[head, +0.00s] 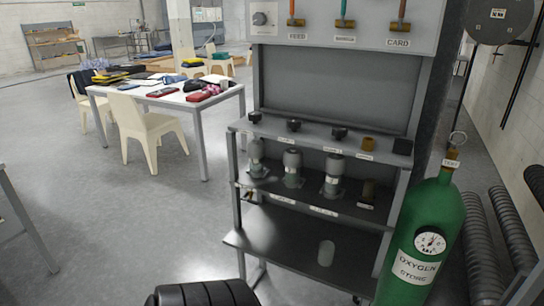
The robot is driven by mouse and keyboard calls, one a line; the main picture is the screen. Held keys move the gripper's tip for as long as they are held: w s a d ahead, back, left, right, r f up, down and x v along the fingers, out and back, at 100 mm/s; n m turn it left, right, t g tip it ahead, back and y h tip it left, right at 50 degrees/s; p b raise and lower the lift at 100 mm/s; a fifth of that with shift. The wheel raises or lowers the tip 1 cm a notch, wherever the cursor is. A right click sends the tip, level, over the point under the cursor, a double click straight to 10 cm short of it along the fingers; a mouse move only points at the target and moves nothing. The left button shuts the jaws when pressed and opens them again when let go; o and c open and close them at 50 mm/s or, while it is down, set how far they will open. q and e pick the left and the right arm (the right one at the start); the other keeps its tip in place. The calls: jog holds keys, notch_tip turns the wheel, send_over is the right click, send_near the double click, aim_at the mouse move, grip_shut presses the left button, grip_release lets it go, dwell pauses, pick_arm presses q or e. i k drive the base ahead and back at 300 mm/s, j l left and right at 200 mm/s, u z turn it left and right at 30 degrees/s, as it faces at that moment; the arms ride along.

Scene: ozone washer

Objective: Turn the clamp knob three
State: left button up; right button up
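A grey shelf stand (314,245) stands right of centre. On its upper shelf sit three small black knob-like pieces in a row: a left one (255,117), a middle one (293,125) and a third one (339,133). Small white labels on the shelf edge are too small to read, so I cannot tell for sure which is clamp knob three. Below, on the middle shelf, stand three grey cylindrical fittings: left (256,158), middle (292,170) and right (333,178). Neither of my grippers shows in the head view.
A brass piece (368,144) and a black block (402,147) share the upper shelf. A pale cylinder (326,252) stands on the lower shelf. A green oxygen cylinder (411,245) stands close at right. A cluttered white table (235,90) and chairs are at back left; floor between is clear.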

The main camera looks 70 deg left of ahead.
aim_at(338, 131)
jog(key=u, duration=1.75)
